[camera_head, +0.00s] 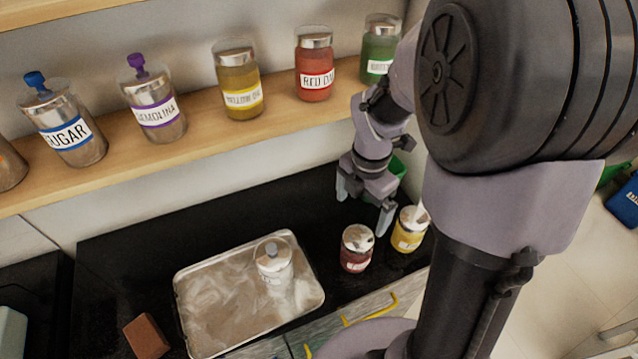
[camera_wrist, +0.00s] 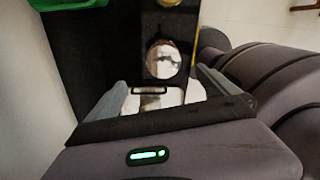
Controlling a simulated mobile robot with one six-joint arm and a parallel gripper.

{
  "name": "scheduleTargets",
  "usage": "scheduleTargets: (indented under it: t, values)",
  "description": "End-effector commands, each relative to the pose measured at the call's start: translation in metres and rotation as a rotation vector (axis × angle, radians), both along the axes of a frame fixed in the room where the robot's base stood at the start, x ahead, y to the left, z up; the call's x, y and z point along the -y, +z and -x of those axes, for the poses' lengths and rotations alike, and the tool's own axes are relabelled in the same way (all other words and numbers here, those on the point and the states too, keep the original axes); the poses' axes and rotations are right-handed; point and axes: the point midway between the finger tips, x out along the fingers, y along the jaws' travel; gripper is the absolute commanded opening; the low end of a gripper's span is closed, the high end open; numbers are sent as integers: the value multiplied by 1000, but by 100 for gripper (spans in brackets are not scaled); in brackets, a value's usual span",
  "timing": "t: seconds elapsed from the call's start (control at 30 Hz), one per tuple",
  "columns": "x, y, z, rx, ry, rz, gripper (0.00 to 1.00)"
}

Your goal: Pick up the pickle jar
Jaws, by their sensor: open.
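No label reading "pickle" is legible, so I cannot tell which jar is the pickle jar. On the dark counter stand a dark red jar (camera_head: 355,262) and a yellow jar (camera_head: 407,240), both upright with silvery lids. A clear jar with a metallic lid (camera_head: 274,256) stands on the metal tray. My gripper (camera_head: 362,208) is open and empty, above the counter behind the red jar, fingers pointing down. In the wrist view, a round silvery jar lid (camera_wrist: 163,60) shows just beyond and between the fingertips (camera_wrist: 161,82); which jar it belongs to is unclear.
The metal tray (camera_head: 205,310) lies on the counter, with a brown block (camera_head: 146,337) at its left. A wooden shelf (camera_head: 200,150) with several labelled jars runs above. A green container (camera_head: 398,167) is behind my gripper. Bare counter (camera_head: 140,245) lies left of the tray.

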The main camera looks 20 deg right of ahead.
Motion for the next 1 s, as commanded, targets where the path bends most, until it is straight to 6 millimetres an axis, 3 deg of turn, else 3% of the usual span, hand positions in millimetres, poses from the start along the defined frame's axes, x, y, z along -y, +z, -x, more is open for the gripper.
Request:
scheduleTargets:
  t: [0.2,0.33,0.57,0.8,1.0]
  values:
    - [-1,-71,2,-5,1,-2,99]
    - [-1,-103,1,-3,1,-1,99]
    - [-1,-125,1,-1,0,-1,99]
    - [-2,-171,0,-3,1,-1,99]
    - [-2,-169,-1,0,0,-1,99]
